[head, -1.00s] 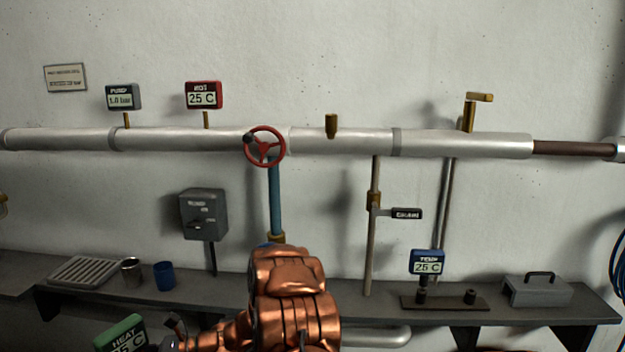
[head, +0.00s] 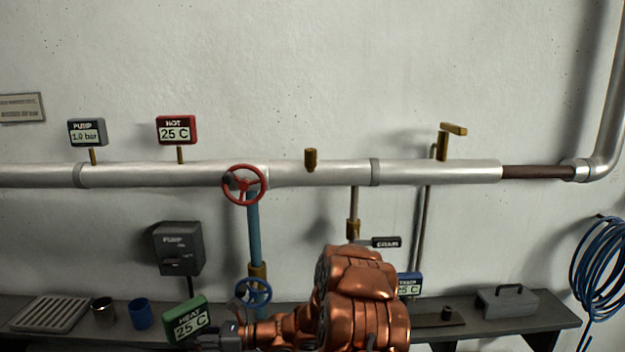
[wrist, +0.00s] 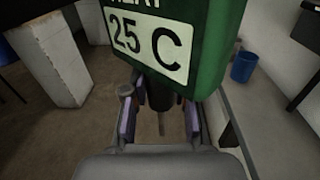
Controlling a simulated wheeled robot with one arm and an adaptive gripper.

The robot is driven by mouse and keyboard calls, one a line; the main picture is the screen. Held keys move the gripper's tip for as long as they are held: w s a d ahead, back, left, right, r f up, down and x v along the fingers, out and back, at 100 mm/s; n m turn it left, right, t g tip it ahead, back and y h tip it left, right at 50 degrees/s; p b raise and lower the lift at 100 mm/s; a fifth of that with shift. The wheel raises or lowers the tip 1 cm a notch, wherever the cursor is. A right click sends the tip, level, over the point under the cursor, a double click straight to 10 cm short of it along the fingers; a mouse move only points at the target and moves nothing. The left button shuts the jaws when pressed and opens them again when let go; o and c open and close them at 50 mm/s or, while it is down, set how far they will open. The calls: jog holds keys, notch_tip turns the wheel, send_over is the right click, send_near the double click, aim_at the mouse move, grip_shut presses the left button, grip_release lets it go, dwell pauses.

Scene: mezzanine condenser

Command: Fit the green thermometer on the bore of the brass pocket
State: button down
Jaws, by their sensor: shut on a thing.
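The green thermometer (head: 188,321), its face reading HEAT 25 C, is held in my gripper (head: 228,332) in front of the shelf in the head view. In the wrist view the green thermometer (wrist: 180,45) fills the top, its dark neck between the two fingers of my gripper (wrist: 160,110) and its thin stem pointing down. The brass pocket (head: 310,159) stands upright on top of the silver pipe (head: 325,174), right of the red handwheel. The thermometer is apart from it, lower and to the left. The pocket's bore is too small to make out.
The red HOT gauge (head: 177,130) and PUMP gauge (head: 87,132) stand on the pipe at left. The red handwheel (head: 243,184) juts out in front. A brass lever valve (head: 444,144) rises at right. The shelf (head: 75,335) holds a blue cup (head: 140,314) and other items.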

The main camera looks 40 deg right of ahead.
aim_at(198, 319)
notch_tip(198, 319, up, 5)
jog(key=p, duration=0.2)
jog(key=shift+a+r+p, duration=0.1)
jog(key=shift+r+p, duration=0.1)
jog(key=shift+p, duration=0.15)
